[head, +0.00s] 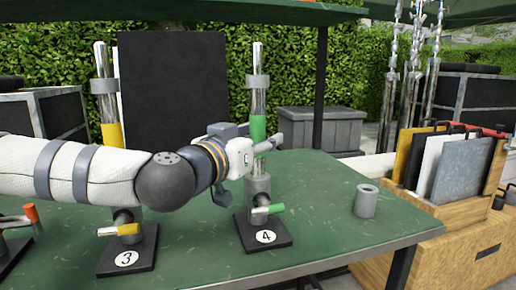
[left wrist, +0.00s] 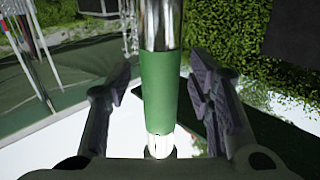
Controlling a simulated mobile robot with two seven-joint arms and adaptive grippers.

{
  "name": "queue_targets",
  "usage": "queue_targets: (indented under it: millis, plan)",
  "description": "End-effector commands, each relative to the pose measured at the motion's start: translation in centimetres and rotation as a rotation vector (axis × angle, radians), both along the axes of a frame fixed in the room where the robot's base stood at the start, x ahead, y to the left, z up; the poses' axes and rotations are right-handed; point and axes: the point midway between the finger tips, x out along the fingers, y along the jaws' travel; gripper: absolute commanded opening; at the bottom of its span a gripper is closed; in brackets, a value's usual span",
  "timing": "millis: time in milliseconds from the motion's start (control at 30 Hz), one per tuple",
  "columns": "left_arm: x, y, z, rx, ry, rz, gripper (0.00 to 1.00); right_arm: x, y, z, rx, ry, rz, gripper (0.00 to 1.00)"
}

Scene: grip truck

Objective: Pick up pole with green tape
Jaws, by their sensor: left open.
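The pole with green tape (head: 258,128) is a shiny metal rod standing upright in a holder on the base marked 4 (head: 264,237). A grey collar sits near its top. My left gripper (head: 268,143) is open at the lower part of the green tape, coming in from the left. In the left wrist view the green-taped pole (left wrist: 161,92) stands between the two fingers, with a gap on each side. The gripper hides part of the pole in the head view. My right gripper is not in view.
A pole with yellow tape (head: 112,133) stands behind my left arm on the base marked 3 (head: 127,259). A grey cylinder (head: 366,201) stands on the green table (head: 320,185) at the right. A wooden crate of panels (head: 455,215) is beyond the table's right edge.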

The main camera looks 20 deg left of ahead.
Motion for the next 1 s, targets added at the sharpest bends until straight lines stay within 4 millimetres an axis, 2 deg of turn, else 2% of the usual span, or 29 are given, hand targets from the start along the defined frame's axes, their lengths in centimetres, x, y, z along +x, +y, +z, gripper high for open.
queue_targets:
  millis: [100,133,300,333,667,767,900,1000]
  plan:
    - [0.0,0.0,0.1,0.000,-0.001,0.000,0.47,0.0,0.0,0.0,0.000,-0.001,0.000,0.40]
    - [0.0,0.0,0.1,0.000,-0.001,0.000,0.43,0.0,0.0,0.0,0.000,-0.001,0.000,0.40]
    - [-0.1,0.0,0.1,0.000,-0.001,0.000,0.04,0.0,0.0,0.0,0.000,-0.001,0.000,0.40]
    - [-0.1,0.0,0.1,0.000,-0.001,0.000,0.00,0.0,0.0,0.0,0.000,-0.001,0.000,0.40]
    - [-0.1,0.0,0.6,0.000,-0.006,0.001,0.00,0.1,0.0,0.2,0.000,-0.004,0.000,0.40]
    - [-0.2,0.1,2.8,0.001,-0.015,0.002,0.00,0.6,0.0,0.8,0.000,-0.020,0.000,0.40]
    - [-0.3,0.0,6.9,0.001,-0.021,0.002,0.00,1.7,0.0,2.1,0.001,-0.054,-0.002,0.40]
    - [-0.3,0.0,9.0,0.001,-0.017,0.002,0.00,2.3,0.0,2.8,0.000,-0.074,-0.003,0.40]
